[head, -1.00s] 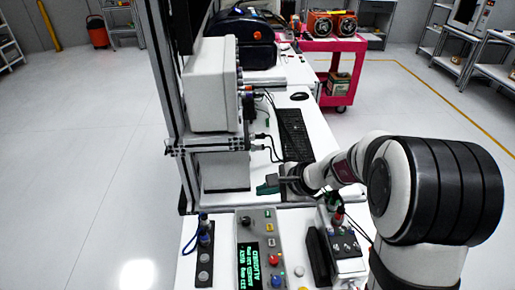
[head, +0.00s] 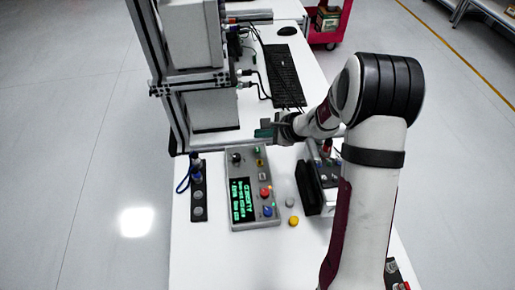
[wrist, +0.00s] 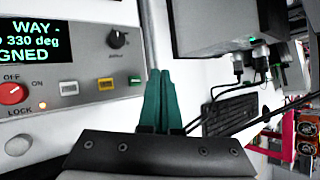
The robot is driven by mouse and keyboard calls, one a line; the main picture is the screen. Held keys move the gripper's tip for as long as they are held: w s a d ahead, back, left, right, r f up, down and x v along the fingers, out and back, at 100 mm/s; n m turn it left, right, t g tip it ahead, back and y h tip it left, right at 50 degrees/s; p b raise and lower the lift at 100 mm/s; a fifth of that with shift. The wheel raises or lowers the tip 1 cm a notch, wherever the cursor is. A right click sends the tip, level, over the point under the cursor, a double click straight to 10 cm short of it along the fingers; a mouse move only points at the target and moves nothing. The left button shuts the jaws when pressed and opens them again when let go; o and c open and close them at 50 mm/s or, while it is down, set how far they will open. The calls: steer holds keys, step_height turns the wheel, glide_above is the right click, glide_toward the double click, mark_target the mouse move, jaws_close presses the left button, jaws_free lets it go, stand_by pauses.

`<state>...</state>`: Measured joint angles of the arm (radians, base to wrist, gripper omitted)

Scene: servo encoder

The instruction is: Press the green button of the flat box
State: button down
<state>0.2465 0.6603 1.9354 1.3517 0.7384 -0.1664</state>
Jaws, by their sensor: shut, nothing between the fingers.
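The flat box (head: 243,215) is a grey panel lying on the white table, with a lit green text display and a column of controls. A small green button (head: 257,150) shows near its far right corner; a small dark green one also shows in the wrist view (wrist: 135,79), near the panel edge. My gripper (head: 262,133) has green fingers, shut and empty, just beyond the box's far edge in the head view. In the wrist view the closed fingertips (wrist: 160,75) appear right of the green button. I cannot tell their height above the table.
The panel also bears a black knob (wrist: 118,38), an amber button (wrist: 105,84) and a red knob (wrist: 12,93). A black-and-grey device (head: 312,190) stands right of the box, a strip with knobs (head: 198,190) left. A keyboard (head: 283,75) lies behind.

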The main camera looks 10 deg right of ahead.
steer(key=shift+f, duration=2)
stand_by(0.4)
steer(key=shift+f, duration=0.45)
steer(key=shift+f, duration=0.4)
stand_by(0.4)
steer(key=shift+r, duration=0.85)
steer(key=shift+r, duration=0.1)
steer(key=shift+r, duration=2.4)
